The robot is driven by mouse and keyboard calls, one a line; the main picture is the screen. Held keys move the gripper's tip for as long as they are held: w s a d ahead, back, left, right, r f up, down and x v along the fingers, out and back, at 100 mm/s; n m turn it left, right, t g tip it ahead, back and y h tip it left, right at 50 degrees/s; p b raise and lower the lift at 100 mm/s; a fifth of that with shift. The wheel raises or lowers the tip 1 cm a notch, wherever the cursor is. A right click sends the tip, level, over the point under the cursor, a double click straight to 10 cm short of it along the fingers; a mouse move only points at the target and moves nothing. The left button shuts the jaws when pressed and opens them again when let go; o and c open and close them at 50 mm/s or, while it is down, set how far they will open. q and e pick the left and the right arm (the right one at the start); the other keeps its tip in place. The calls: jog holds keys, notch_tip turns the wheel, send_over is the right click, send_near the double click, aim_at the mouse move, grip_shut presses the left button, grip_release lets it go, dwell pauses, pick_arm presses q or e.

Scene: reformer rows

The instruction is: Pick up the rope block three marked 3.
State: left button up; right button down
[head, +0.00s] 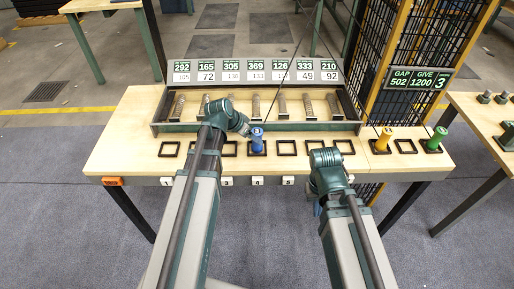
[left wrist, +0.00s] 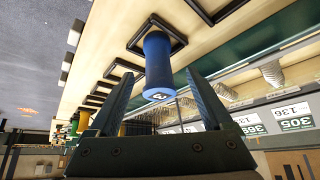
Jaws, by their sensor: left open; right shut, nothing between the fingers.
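A blue rope block (head: 257,142) stands upright in a black square frame on the wooden bench; its top mark is too small to read surely. A yellow block (head: 383,140) and a green block (head: 435,140) stand farther right. My left gripper (head: 243,130) is just left of the blue block, partly hidden by its own wrist. In the left wrist view its open fingers (left wrist: 160,76) point toward the blue block (left wrist: 158,62), which appears between the tips, not gripped. My right gripper (head: 318,206) is shut and empty near the bench's front edge.
A tray (head: 270,126) with several grey ribbed pieces stands behind, under a row of number cards. Several empty square frames (head: 287,147) line the bench. A black mesh panel with a sign reading GAP 502, GIVE 1200, 3 (head: 420,78) stands at the right.

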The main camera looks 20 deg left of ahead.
pick_arm(q)
jog(key=shift+d+b+x, duration=0.2)
jog(key=shift+b+x, duration=1.9)
jog(key=shift+x, duration=0.5)
jog(key=shift+w+r, duration=0.1)
jog(key=shift+r, duration=0.15)
grip_shut()
